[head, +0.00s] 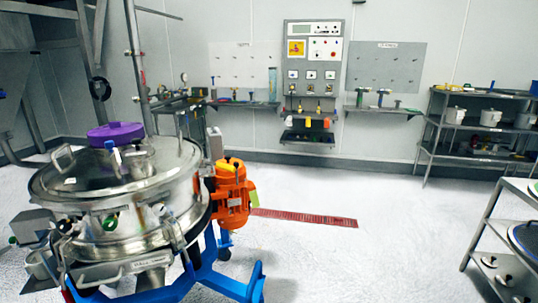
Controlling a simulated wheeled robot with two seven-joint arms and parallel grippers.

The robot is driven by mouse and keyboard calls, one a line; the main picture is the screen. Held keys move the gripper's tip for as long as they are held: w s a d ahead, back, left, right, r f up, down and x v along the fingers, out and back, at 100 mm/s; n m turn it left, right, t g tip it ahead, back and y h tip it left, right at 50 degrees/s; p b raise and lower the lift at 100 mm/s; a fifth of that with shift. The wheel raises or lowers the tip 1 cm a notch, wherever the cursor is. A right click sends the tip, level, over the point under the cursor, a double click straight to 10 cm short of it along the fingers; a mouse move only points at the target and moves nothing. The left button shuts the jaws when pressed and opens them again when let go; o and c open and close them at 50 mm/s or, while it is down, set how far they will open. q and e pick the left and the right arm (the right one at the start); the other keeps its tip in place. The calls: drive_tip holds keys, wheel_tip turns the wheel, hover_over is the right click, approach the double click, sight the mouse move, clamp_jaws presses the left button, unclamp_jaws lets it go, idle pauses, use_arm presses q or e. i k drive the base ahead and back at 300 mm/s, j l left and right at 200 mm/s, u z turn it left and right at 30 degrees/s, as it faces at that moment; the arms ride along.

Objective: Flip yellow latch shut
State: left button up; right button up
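The powder sifter (118,200) stands at the left, a round steel drum with its lid (75,180) down on top. Small clamps and fittings, one dark green (110,222), sit around the drum's side. I cannot make out a yellow latch for certain; parts on the sifter's far side are hidden. An orange motor (231,192) stands beside the drum, with small yellow pieces on its top and a yellow-green piece at its right side. Neither of my grippers is in view.
A purple lid-like piece (116,134) sits on top of the sifter. The blue base frame (200,281) juts out toward the right. A shelf rack (425,154) and a metal cart (482,235) stand at the right. The white floor (370,255) between is clear, with a red grate (305,217).

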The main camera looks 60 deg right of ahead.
sight(220, 166)
drive_tip(key=l+z, duration=0.25)
drive_tip(key=l, duration=0.2)
drive_tip(key=i+l+z, duration=0.25)
drive_tip(key=l, duration=0.2)
drive_tip(key=l+z, duration=0.25)
drive_tip(key=l, duration=0.15)
drive_tip(key=i+l+z, duration=0.2)
drive_tip(key=l, duration=0.2)
